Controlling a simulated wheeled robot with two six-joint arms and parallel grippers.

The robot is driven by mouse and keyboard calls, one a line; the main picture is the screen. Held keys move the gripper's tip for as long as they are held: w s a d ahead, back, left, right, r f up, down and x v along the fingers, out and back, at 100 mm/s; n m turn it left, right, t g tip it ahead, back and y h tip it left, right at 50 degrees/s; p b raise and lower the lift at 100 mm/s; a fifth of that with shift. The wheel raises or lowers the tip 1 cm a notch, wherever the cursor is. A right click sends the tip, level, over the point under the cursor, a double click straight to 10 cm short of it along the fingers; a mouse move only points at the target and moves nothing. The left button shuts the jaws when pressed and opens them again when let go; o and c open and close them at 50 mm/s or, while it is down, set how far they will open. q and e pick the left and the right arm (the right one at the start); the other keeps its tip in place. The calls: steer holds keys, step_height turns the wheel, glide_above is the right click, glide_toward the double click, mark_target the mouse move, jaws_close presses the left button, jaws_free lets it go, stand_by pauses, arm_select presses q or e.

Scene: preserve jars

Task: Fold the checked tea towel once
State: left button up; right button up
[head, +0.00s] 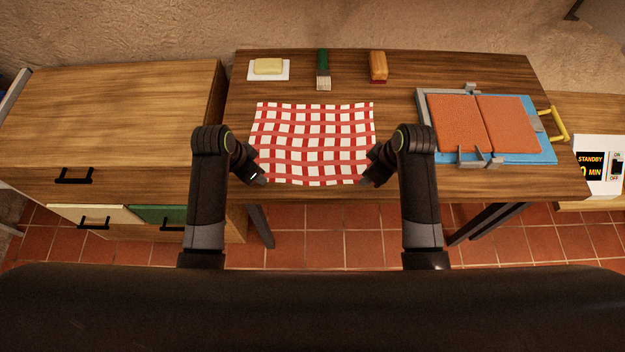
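The red and white checked tea towel (313,142) lies spread flat and unfolded on the wooden table, with slightly wavy edges. My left gripper (258,180) is at the towel's near left corner. My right gripper (367,181) is at its near right corner. The fingers are small and dark here. I cannot tell whether either gripper is open or shut, or whether it touches the cloth. The near corners are partly hidden by the grippers.
Behind the towel are a butter block (268,66) on a white dish, a green-handled brush (323,70) and an orange-brown block (378,67). A blue-framed tray with two terracotta panels (485,122) lies right. A wooden cabinet (110,110) stands left.

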arm_select(q)
steer(key=shift+f, duration=0.15)
arm_select(e)
steer(key=shift+f, duration=0.2)
arm_select(q)
jaws_close()
arm_select(e)
jaws_close()
steer(key=shift+r, duration=0.15)
